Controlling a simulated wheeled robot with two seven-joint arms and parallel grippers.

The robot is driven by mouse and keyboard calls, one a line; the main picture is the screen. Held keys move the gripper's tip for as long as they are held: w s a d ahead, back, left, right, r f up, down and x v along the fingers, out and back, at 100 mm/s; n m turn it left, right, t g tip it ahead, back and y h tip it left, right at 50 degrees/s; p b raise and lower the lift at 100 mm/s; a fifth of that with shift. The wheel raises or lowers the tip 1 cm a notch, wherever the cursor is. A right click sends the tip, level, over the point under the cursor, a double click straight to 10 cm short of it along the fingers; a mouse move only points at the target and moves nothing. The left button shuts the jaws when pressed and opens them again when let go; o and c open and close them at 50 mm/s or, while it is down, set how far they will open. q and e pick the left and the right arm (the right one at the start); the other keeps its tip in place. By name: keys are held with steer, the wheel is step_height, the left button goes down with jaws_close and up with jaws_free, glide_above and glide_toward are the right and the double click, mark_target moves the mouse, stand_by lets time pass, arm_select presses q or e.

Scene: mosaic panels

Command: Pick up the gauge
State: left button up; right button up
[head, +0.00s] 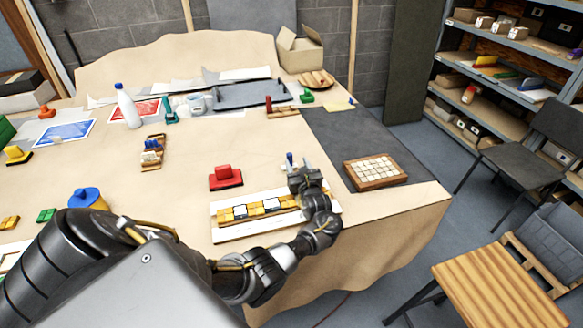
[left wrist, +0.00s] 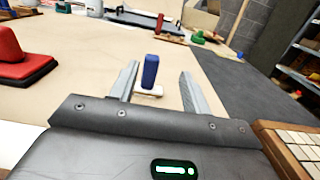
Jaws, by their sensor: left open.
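A small upright blue piece on a white base, which looks like the gauge (head: 290,158), stands on the table just beyond my left gripper (head: 301,170). In the left wrist view the blue piece (left wrist: 150,72) shows between the two finger lines. My left gripper (left wrist: 159,74) is open, with one finger on each side of it in the picture. I cannot tell how far the fingertips are from it. Nothing is held. My right gripper is not in view.
A red block with a handle (head: 226,178) stands to the left. A wooden tray of pale tiles (head: 350,175) sits on the dark mat (head: 330,130) to the right. Bare table lies beyond the gauge.

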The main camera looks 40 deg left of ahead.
mark_target(290, 156)
arm_select(q)
steer(key=shift+s+a, duration=0.3)
steer(key=shift+a, duration=0.15)
steer(key=shift+s+a, duration=0.1)
steer(key=shift+a, duration=0.15)
steer(key=b+x, duration=0.1)
steer(key=x, duration=0.4)
steer(key=shift+w+d, duration=0.2)
steer(key=shift+w+a, duration=0.1)
steer(key=shift+a, duration=0.4)
steer(key=shift+w, duration=0.1)
jaws_close()
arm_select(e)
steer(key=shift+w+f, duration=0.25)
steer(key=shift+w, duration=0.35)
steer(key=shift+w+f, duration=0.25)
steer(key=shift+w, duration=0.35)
arm_select(q)
steer(key=shift+r, duration=0.1)
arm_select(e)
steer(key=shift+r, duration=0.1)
